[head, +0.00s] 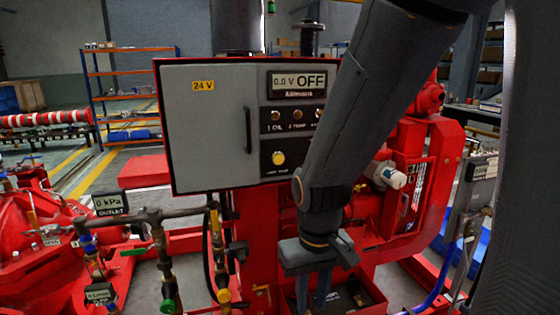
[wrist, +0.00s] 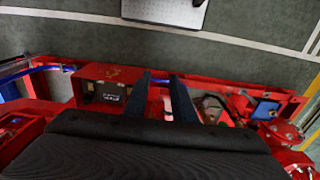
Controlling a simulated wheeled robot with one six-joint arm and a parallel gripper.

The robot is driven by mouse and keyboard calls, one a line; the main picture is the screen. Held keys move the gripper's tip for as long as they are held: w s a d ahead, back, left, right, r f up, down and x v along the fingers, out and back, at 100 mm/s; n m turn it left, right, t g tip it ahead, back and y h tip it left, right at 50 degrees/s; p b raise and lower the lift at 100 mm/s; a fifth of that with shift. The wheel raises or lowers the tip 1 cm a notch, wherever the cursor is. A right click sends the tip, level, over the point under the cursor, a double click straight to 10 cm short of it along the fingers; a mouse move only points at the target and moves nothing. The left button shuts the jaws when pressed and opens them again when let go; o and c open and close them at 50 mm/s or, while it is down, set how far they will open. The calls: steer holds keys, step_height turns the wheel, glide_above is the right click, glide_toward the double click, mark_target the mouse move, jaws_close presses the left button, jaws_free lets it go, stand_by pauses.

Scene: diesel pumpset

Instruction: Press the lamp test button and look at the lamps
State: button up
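The grey control panel (head: 215,130) with a red frame faces me in the head view. Its yellow lamp test button (head: 278,158) sits on a black plate at the lower right of the door. Above it is a row of small lamps (head: 297,115), labelled oil and temp where readable; they look dull and unlit. My arm cuts across the row's right end, so any further lamps are hidden. My gripper (head: 313,296) hangs pointing down, below the panel and to the right of the button, apart from it. In the wrist view its fingers (wrist: 161,76) stand apart with nothing between them.
A display (head: 297,84) above the lamps reads 0.0 V OFF. A dark door handle (head: 248,130) projects left of the button. Pipes with valves (head: 158,240) stand at the lower left.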

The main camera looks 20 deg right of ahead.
jaws_close()
stand_by(1.5)
